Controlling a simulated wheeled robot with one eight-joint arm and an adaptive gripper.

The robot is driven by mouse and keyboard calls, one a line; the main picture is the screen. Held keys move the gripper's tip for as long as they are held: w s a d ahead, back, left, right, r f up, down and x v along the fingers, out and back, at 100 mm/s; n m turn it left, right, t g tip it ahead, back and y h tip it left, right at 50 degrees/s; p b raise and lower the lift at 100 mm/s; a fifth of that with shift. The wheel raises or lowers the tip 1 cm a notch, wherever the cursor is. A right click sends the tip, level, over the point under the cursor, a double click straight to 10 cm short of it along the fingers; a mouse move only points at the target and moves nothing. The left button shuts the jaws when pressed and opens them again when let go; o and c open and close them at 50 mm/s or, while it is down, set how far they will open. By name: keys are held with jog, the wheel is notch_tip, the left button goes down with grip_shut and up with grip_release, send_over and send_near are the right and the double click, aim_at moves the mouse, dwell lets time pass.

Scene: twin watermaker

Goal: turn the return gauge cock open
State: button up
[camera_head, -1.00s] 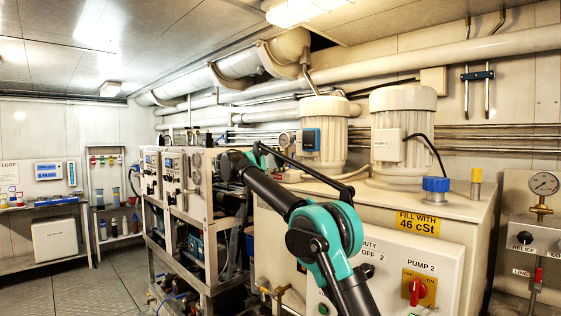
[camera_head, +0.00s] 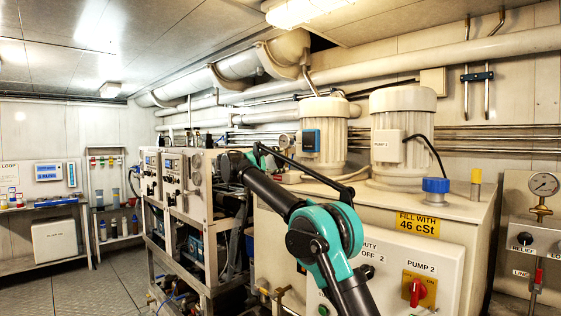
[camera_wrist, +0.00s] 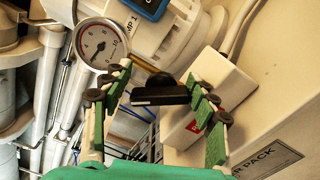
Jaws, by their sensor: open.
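A small gauge (camera_head: 284,140) also shows beside the left pump motor in the head view. My gripper (camera_wrist: 160,82) is open, with a green-padded finger on each side. A black knob with a flat bar (camera_wrist: 160,92) appears between the fingers, with gaps on both sides. It may be the return gauge cock, but its label is not visible and I cannot tell its depth or setting. My gripper is not clear in the head view.
A cream box (camera_wrist: 215,95) lies close behind the right finger. Pipes (camera_wrist: 45,85) run down the left. In the head view, a tank with two pump motors (camera_head: 403,130) stands behind my arm, and another gauge (camera_head: 543,184) is at the far right.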

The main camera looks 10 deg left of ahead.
aim_at(276, 161)
jog(key=shift+a+f, duration=0.3)
jog(key=shift+a, duration=0.1)
jog(key=shift+v, duration=1)
jog(key=shift+c, duration=1.1)
jog(key=shift+o, duration=1.1)
jog(key=v, duration=0.3)
jog(key=shift+s+a, duration=0.1)
jog(key=shift+a, duration=0.2)
jog(key=v, duration=1.4)
jog(key=shift+s+d, duration=0.3)
jog(key=shift+d, duration=0.05)
jog(key=shift+a+r, duration=0.1)
jog(key=shift+r, duration=0.05)
jog(key=v, duration=1.2)
